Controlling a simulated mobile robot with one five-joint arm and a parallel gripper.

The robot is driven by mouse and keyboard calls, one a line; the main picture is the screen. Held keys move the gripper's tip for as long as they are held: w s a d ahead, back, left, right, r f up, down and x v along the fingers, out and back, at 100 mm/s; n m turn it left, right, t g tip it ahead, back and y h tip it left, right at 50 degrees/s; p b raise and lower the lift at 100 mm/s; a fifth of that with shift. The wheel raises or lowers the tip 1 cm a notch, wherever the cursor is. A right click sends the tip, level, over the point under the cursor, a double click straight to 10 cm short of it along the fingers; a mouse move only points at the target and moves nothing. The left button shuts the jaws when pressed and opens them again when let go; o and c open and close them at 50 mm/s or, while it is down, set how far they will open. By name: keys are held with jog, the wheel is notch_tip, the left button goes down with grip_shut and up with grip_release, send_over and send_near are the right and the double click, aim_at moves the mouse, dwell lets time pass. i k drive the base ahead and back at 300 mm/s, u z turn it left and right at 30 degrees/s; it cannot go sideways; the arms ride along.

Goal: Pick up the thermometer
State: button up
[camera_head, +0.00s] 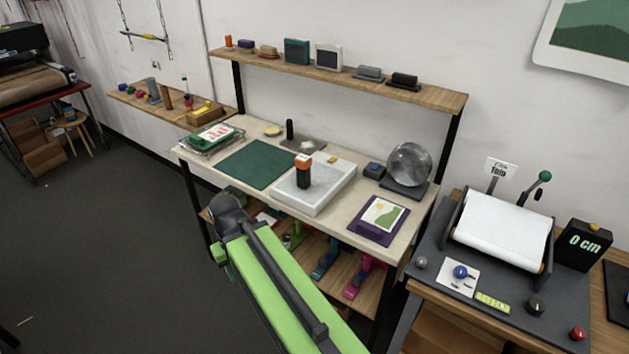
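No thing in view can be identified for sure as the thermometer. A small upright black device with an orange top (303,171) stands on a pale, flat, white-edged slab (318,203) in the middle of the workbench; it may be the thermometer, but it is too small to tell. My green arm reaches up from the bottom of the picture to a dark joint in front of the bench's left part. The fingers of my gripper do not show, so I cannot see whether they hold anything.
The workbench (352,236) also bears a green mat (258,164), a wire tray, a glass globe (409,164) and a picture on a purple block (379,220). A shelf (340,75) runs above. A roller machine (500,232) stands right.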

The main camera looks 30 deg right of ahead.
aim_at(303, 162)
jog(key=k, duration=1.05)
jog(key=z, duration=0.15)
jog(key=i, duration=2.1)
jog(key=u, duration=0.85)
